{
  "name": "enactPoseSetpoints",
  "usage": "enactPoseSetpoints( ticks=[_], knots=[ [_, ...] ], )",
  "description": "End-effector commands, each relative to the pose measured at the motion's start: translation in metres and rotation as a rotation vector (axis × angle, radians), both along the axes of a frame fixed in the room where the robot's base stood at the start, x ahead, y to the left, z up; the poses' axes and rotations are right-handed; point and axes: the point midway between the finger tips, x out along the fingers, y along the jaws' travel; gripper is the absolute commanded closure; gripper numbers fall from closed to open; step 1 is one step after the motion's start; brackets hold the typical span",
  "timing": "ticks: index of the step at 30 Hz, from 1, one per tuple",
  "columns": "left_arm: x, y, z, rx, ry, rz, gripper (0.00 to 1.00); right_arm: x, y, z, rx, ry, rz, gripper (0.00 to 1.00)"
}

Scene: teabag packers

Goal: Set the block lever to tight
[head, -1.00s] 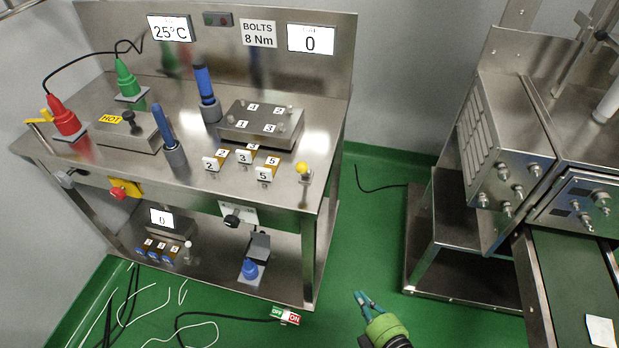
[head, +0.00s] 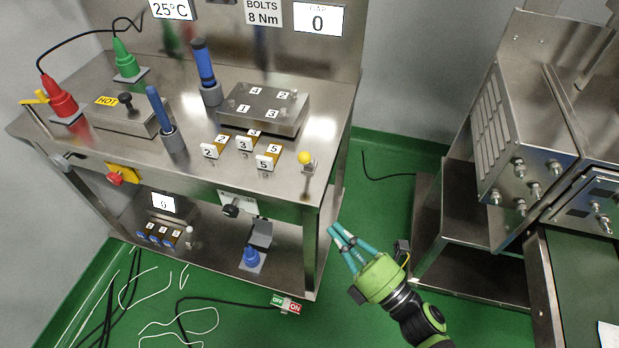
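A small lever with a yellow ball knob (head: 306,158) stands at the front right corner of the steel bench; I cannot read a label on it. The steel block (head: 262,112), with bolts and plates numbered 1 to 4, sits behind and left of it. My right gripper (head: 334,229), with teal fingers and a green body, is in front of the bench's right end, below and right of the yellow knob and apart from it. Its fingers lie close together in this view, nothing shows between them, and whether they are shut is unclear. My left gripper is not in view.
Numbered sockets (head: 244,144) lie left of the yellow knob. A black knob (head: 232,208) and a red knob (head: 116,178) stick out at the bench front. A steel machine (head: 520,150) stands at right. Green floor lies open between it and the bench (head: 330,120).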

Motion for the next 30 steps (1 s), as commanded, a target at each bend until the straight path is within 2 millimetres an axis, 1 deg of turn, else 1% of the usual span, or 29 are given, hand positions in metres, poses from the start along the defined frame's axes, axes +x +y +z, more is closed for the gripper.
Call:
enactPoseSetpoints(
  ticks=[1, 7, 14, 18, 21, 25, 30],
  knots=[
    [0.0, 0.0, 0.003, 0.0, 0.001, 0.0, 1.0, 0.006, 0.005, 0.004, 0.003, -0.002, 0.0, 1.0],
    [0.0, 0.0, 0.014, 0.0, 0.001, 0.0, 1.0, 0.035, 0.029, 0.015, 0.003, -0.003, 0.0, 1.0],
    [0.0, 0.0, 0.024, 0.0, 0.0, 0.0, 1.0, 0.071, 0.06, 0.025, 0.002, -0.002, 0.001, 1.0],
    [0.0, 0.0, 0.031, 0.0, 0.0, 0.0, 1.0, 0.091, 0.056, 0.033, -0.001, 0.0, -0.001, 1.0],
    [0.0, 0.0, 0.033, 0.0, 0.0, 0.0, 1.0, 0.099, 0.056, 0.036, -0.001, 0.001, 0.001, 1.0],
    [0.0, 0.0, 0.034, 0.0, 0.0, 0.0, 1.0, 0.104, 0.055, 0.037, 0.0, 0.001, 0.0, 1.0],
    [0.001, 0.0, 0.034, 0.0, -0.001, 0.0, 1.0, 0.105, 0.055, 0.037, 0.001, 0.002, 0.0, 1.0]
  ],
)
